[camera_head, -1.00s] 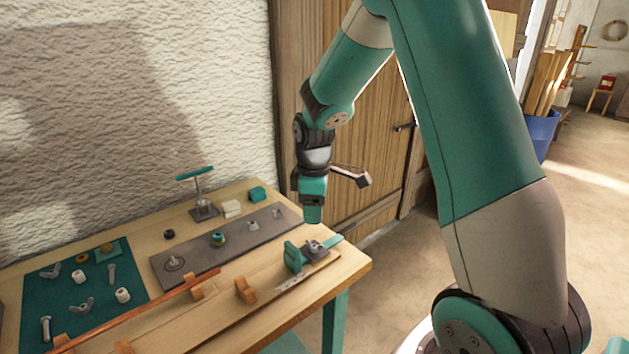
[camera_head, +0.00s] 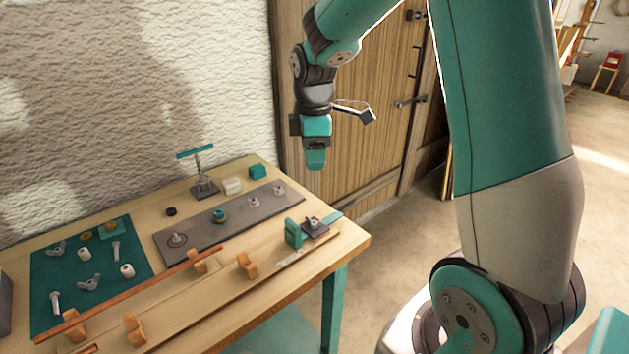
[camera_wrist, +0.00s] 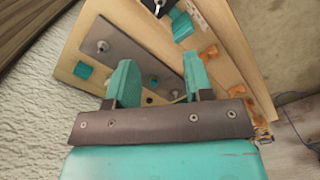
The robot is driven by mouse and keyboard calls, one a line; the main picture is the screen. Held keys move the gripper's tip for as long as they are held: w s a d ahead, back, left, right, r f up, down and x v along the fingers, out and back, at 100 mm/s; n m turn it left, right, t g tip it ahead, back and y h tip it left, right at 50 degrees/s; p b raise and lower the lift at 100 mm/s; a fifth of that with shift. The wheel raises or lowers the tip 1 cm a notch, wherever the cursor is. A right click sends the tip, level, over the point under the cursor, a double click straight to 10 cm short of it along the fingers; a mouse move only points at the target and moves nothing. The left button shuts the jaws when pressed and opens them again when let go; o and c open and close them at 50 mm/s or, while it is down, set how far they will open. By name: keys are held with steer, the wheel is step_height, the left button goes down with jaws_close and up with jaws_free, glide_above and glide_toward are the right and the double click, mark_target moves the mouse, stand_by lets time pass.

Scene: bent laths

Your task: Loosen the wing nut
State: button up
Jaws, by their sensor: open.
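Two grey wing-shaped nuts, an upper one (camera_head: 57,248) and a lower one (camera_head: 88,283), lie loose on the teal mat at the left of the bench. A dark clamp block (camera_head: 314,227) with a small pale fitting on top sits by a teal upright at the bench's right end; the fitting is too small to identify surely. The block also shows at the top of the wrist view (camera_wrist: 158,7). My gripper (camera_head: 315,163) points down, high above the bench's right back part. In the wrist view its teal fingers (camera_wrist: 160,84) are apart with nothing held between them.
A grey plate (camera_head: 195,236) carries several fittings along the bench. A teal T-handled post (camera_head: 203,175) stands behind it. Orange wooden supports (camera_head: 247,265) and a long copper-coloured strip (camera_head: 160,278) lie along the front. A rough wall is behind; free air surrounds my gripper.

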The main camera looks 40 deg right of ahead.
steer(key=n, duration=0.1)
steer(key=n+p, duration=0.1)
steer(key=p, duration=0.1)
glide_toward(314, 222)
step_height(314, 222, down, 9)
steer(key=shift+r, duration=0.15)
